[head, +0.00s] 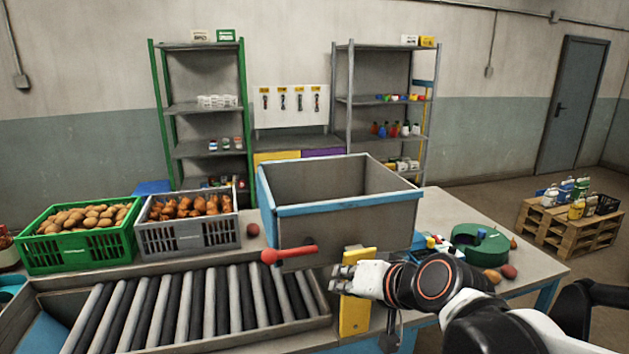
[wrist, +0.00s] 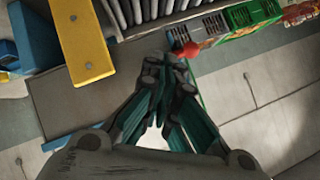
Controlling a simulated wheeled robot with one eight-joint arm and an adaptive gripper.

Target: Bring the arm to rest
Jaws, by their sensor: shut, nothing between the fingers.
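My arm (head: 440,283) reaches in from the lower right in the head view. My gripper (head: 338,278) is at its end, in front of the yellow upright plate (head: 355,305) and below the blue-rimmed grey bin (head: 340,202). In the wrist view my gripper (wrist: 165,65) shows with its fingertips together and nothing between them. A red ball-ended lever (head: 290,254) is just left of and above the gripper; its red knob also shows in the wrist view (wrist: 191,49), close beside the fingertips. I cannot tell whether they touch.
A roller conveyor (head: 190,308) lies to the left. Behind it stand a green crate (head: 80,250) of potatoes and a grey crate (head: 190,233) of onions. A green round tray (head: 480,244) and loose potatoes lie right of the bin. Floor is open before the pallet (head: 568,232).

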